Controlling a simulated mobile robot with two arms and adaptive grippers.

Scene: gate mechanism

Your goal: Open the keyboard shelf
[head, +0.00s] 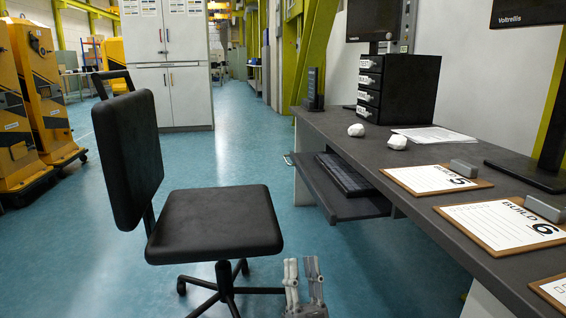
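The dark keyboard shelf (349,208) sits under the grey desktop (440,205) and sticks out partway on the chair side. A black keyboard (343,174) lies on it, partly under the desk edge. A small light handle (287,159) shows at the shelf's far front corner. My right gripper (302,266) is low at the bottom centre, fingers pointing up. It is empty, with a gap between its fingers. It is apart from the shelf, in front of it and lower in the picture. My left gripper is not in view.
A black office chair (212,222) stands left of the shelf, close to my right gripper. The desk holds clipboards (437,179), crumpled paper (396,142), a black drawer unit (398,88) and monitors (374,20). Blue floor (250,150) is free between chair and desk.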

